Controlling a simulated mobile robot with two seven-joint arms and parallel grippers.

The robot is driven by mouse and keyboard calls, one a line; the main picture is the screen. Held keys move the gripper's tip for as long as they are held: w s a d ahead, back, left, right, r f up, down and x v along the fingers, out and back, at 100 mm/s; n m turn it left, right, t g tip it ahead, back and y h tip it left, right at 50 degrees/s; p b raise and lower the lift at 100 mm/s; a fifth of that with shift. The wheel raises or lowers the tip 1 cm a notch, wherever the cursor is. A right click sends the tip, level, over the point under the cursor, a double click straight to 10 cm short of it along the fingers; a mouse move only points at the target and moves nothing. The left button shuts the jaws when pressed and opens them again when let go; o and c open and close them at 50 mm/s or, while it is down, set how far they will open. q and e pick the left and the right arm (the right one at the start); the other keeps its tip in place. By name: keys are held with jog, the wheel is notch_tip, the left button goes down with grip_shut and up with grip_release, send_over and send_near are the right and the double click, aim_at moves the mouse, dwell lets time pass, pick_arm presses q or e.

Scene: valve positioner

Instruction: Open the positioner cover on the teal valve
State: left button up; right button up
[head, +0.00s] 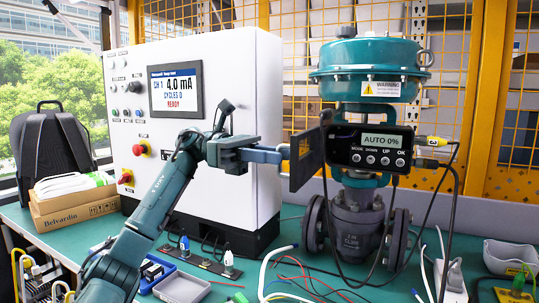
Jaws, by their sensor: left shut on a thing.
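The teal valve (369,70) stands upright on the bench at right of centre, with a grey flanged body below. Its positioner (370,147) shows a lit display reading AUTO 0% and a row of buttons. The dark positioner cover (308,160) is swung out to the left side of the positioner, leaving the display and buttons exposed. My left gripper (284,154) reaches in from the left and is shut on the cover near its outer edge; the exact contact is small in this view. My right gripper is out of view.
A white control cabinet (262,90) with a screen reading 4.0 mA stands behind my left arm. Loose cables (305,285), a grey tray (182,288) and a grey bin (510,256) lie on the green bench. A black cable runs beside the valve's right side.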

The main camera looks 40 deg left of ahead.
pick_arm(q)
jog(key=p+v, duration=0.1)
jog(key=v, duration=1.2)
jog(key=shift+a, duration=0.1)
jog(key=shift+c, duration=0.5)
